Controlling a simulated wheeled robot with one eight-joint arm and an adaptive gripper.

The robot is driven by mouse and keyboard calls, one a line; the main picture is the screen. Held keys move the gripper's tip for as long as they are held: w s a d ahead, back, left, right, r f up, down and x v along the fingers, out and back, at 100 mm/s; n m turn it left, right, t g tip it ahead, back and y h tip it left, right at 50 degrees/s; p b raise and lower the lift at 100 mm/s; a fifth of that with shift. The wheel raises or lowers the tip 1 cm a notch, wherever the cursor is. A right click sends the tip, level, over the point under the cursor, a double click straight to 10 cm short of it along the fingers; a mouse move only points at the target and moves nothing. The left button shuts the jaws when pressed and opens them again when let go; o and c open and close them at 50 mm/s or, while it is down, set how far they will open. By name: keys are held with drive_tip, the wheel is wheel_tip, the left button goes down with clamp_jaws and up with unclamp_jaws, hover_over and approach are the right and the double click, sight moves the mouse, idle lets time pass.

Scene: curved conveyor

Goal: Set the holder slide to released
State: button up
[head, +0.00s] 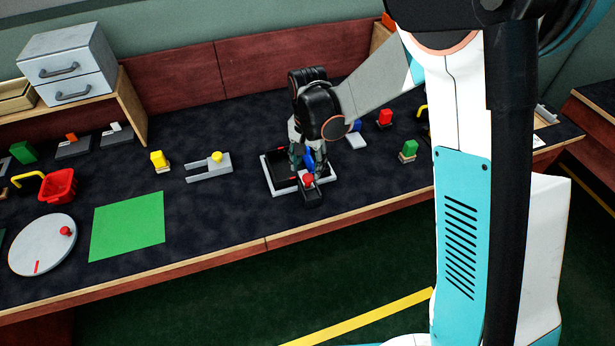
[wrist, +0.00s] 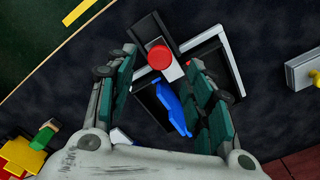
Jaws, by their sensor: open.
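A white-framed black fixture (head: 273,187) stands on the dark bench below my gripper. A dark slide block with a red round knob (head: 307,180) is at its front; the knob (wrist: 158,56) also shows in the wrist view. A blue piece (wrist: 172,108) lies in the fixture behind the knob. My gripper (head: 303,162) is open over the fixture; in the wrist view its fingers (wrist: 162,66) stand on either side of the knob and the blue piece. I cannot tell whether they touch anything. My gripper hides part of the fixture in the head view.
Left of the fixture are a grey bracket with a yellow knob (head: 217,157), a yellow block (head: 158,160), a green mat (head: 130,225), a red bin (head: 58,187) and a round plate (head: 42,250).

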sight(308, 177)
drive_tip(key=shift+f+b, duration=0.6)
drive_tip(key=shift+f, duration=1.75)
